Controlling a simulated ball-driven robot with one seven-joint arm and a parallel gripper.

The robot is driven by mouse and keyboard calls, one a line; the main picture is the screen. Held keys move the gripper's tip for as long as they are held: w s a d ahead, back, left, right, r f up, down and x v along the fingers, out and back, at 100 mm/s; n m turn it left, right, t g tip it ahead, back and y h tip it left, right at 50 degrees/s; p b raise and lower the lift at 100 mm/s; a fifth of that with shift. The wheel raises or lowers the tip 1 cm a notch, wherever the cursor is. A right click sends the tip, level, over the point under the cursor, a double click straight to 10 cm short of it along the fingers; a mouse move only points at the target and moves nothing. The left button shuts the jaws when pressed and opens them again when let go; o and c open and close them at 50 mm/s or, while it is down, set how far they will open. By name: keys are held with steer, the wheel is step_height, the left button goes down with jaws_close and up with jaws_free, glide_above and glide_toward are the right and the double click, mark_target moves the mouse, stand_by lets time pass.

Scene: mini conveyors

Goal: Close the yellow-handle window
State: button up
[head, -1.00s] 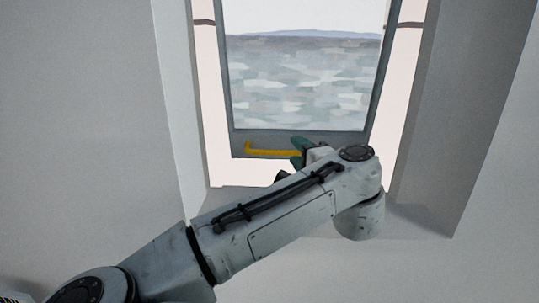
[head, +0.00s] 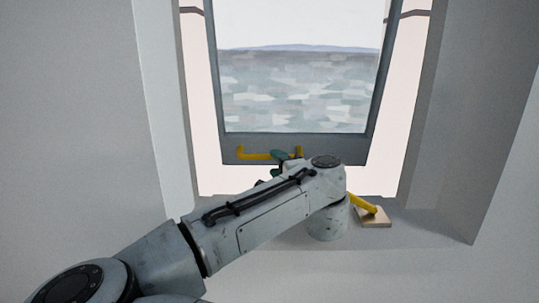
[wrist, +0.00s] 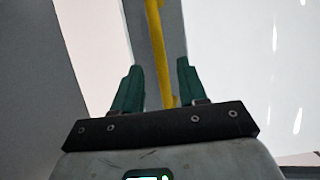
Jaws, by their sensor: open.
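The window sash (head: 300,143) has a grey frame and hangs away from the wall opening, with bright gaps at its sides and below. Its yellow handle (head: 255,155) runs along the bottom rail, and my gripper partly covers its right part. My gripper (head: 283,158) is at the handle, with green fingers. In the wrist view, my gripper (wrist: 158,78) is open, and the yellow handle (wrist: 157,45) runs between its two fingers in the picture. Visible gaps separate both fingers from the bar. I cannot tell how deep the bar sits between them.
A yellow lever (head: 362,204) on a tan base (head: 375,217) sits on the sill just right of my arm's wrist. The recess walls (head: 450,130) stand on both sides of the window. The opening beside the sash is free.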

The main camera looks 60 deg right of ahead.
mark_target(271, 158)
steer(key=p+x, duration=0.1)
steer(key=x, duration=0.4)
steer(key=shift+w+d, duration=0.2)
steer(key=shift+w, duration=0.05)
jaws_close()
stand_by(0.4)
